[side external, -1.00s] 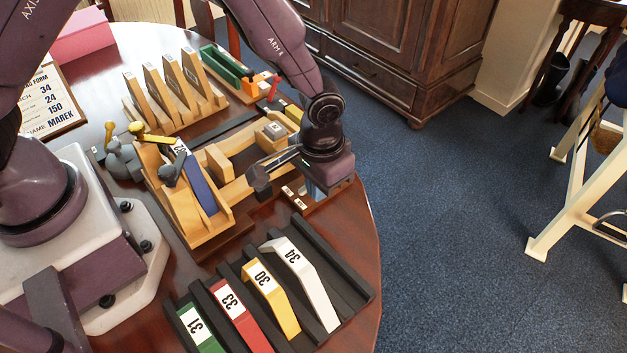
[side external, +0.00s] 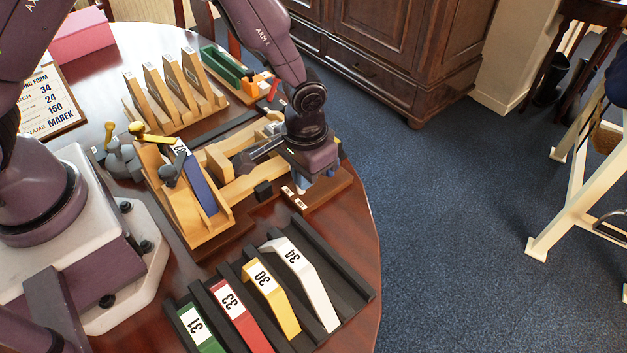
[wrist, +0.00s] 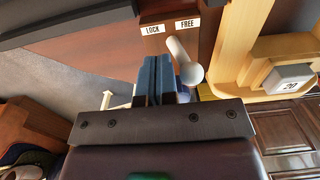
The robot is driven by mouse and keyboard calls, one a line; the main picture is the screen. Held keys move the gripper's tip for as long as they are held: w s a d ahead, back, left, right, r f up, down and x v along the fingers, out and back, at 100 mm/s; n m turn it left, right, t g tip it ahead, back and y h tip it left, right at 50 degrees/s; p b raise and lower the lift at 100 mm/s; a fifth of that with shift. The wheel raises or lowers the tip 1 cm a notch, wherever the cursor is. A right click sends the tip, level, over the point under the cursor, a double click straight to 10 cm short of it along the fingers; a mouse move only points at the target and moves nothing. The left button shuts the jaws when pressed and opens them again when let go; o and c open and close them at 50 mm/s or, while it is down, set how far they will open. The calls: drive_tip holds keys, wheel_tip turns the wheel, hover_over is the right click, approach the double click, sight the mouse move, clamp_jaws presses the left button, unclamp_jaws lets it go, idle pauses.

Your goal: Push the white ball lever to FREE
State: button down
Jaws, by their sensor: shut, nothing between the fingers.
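The white ball lever (wrist: 190,70) stands on a brown base beside two labels, LOCK (wrist: 152,29) and FREE (wrist: 187,24). Its foot sits between the labels, and its ball end leans right, toward the FREE side. My gripper (wrist: 155,62) has its blue fingers together and empty. They are just left of the lever, on the LOCK side; I cannot tell whether they touch it. In the side external view my gripper (side external: 314,158) is low over the right end of the wooden fixture, and it hides most of the lever. The two small labels (side external: 294,197) show in front of it.
A wooden fixture (side external: 190,225) with a blue piece stands left of my gripper. A dark rack (side external: 352,285) holding numbered green, red, yellow and white pieces lies in front. Upright wooden blocks (side external: 170,85) stand behind. A block marked 20 (wrist: 290,78) is right of the lever.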

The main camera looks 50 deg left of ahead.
drive_tip(key=shift+d+r, duration=0.2)
drive_tip(key=shift+d, duration=0.6)
wheel_tip(320, 180, up, 7)
idle(0.5)
